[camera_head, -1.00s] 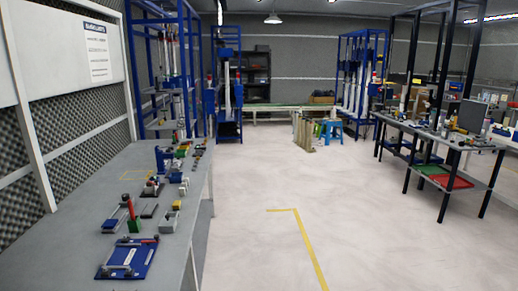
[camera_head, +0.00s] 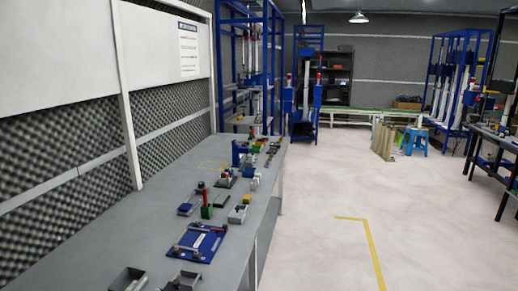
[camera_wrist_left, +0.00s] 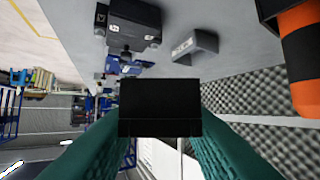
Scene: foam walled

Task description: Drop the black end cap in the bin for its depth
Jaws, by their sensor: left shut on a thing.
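My left gripper (camera_wrist_left: 160,140) shows only in the left wrist view, where its two teal fingers are shut on the black end cap (camera_wrist_left: 160,101), a dark block filling the middle of that view. Neither the cap nor my grippers show in the head view.
The grey bench (camera_head: 130,235) runs along the left wall. A blue plate fixture (camera_head: 197,243) and several small parts lie on it. An orange and black cylinder (camera_wrist_left: 303,60) is close at the right in the wrist view. Open floor (camera_head: 325,220) lies to the bench's right.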

